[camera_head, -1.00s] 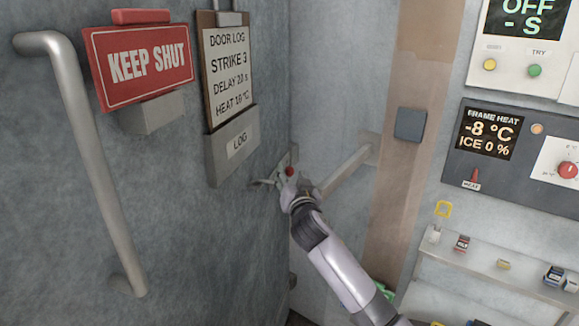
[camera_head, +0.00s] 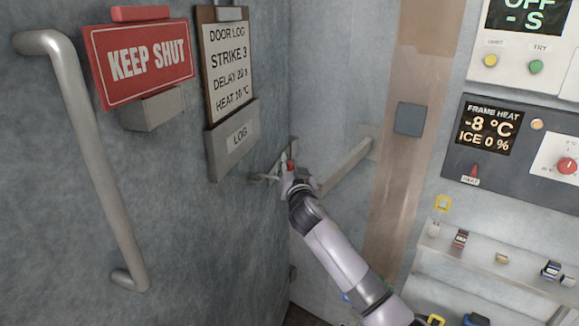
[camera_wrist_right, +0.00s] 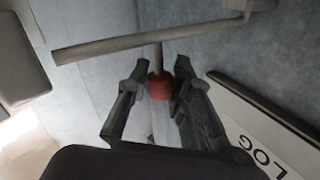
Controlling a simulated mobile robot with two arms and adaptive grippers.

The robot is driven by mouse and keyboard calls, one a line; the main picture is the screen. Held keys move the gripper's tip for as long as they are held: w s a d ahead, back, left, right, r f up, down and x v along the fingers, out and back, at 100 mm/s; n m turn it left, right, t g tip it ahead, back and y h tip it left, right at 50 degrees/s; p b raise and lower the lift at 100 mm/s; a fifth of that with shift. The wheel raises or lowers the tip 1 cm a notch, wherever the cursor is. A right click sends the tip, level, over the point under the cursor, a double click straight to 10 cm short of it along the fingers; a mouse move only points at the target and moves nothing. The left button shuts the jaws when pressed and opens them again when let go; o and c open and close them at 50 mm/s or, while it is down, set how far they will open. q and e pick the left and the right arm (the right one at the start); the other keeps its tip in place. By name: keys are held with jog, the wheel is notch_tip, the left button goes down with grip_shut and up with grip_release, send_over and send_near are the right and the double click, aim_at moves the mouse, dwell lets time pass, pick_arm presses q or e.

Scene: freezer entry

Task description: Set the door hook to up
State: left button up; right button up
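The door hook shows in the head view as small metal parts at the door's edge with a red knob (camera_head: 291,165), below and right of the log holder. In the right wrist view the red knob (camera_wrist_right: 160,86) sits on a thin stem that meets a long grey bar. My right gripper (camera_head: 290,175) is at the knob. In the wrist view its two fingers (camera_wrist_right: 160,80) lie against both sides of the knob with no clear gap. The hook's position is partly hidden by my gripper. My left gripper is not in view.
The door carries a long handle (camera_head: 90,160), a KEEP SHUT sign (camera_head: 140,62) and a log holder (camera_head: 232,142). A grey bar (camera_head: 347,165) juts from the frame beside my gripper. At right are a heat panel (camera_head: 535,150) and a shelf (camera_head: 480,262) with small items.

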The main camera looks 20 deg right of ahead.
grip_shut()
dwell(0.4)
